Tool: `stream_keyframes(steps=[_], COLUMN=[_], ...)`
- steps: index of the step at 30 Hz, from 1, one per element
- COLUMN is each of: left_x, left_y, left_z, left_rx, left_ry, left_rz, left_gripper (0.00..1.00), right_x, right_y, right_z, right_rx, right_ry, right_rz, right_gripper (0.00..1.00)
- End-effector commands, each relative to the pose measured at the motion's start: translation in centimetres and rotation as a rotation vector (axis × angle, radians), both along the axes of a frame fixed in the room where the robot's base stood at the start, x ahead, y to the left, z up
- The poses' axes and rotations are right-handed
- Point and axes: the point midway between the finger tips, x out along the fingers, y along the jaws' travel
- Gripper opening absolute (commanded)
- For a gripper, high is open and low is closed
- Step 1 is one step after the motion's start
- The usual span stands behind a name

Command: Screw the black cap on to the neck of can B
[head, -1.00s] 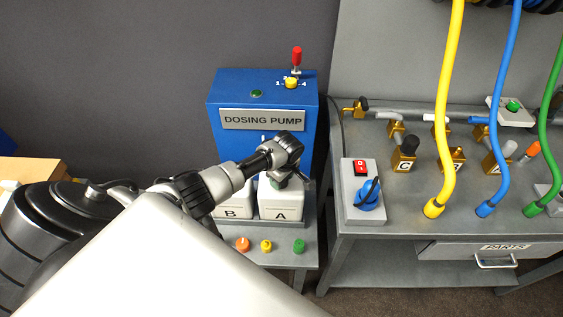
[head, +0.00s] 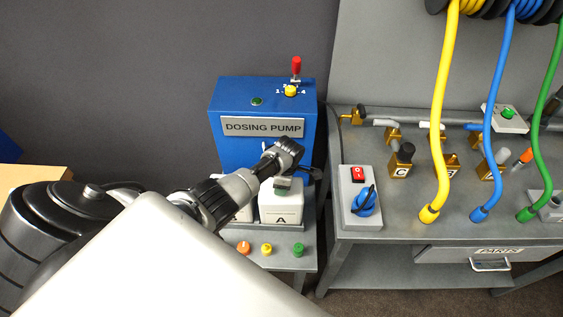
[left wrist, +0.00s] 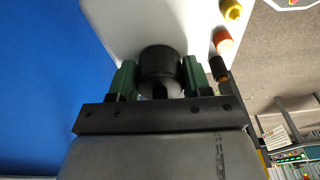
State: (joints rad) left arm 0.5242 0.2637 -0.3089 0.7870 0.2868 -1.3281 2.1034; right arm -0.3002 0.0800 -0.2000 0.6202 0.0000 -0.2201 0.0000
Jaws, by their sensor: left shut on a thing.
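The black cap (left wrist: 160,65) sits between the green fingers of my left gripper (left wrist: 158,80), which is shut on it. In the head view my left gripper (head: 283,183) is over white can A (head: 281,208), in front of the dosing pump. My wrist hides the cap there. Can B (head: 246,213) stands to the left of can A and is mostly hidden behind my arm; its neck is not visible. In the left wrist view a white surface lies beyond the cap; I cannot tell which can it is. My right gripper is out of view.
The blue dosing pump (head: 263,96) stands close behind the cans. A grey bench (head: 400,222) with hoses and valves is to the right.

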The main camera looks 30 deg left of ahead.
Motion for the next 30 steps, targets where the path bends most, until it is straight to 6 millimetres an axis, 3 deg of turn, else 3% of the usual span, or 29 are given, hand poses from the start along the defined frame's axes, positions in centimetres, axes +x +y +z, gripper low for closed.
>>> stream_keyframes(steps=[3,13,22,30], left_x=[0.2,0.3,0.4,0.3], left_y=[0.0,0.0,0.0,0.0], left_z=[0.3,0.4,0.5,0.4], left_rx=[-0.001,0.000,-0.001,0.001], left_ry=[-0.004,-0.007,-0.006,-0.007], left_rz=[0.094,0.128,0.518,0.557], left_gripper=[0.26,0.26,0.26,0.26], right_x=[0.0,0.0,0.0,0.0], right_y=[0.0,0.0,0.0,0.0], right_z=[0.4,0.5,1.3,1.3], right_rx=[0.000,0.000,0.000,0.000], right_ry=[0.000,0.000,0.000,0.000], right_rz=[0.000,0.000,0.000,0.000], right_gripper=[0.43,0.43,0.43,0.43])
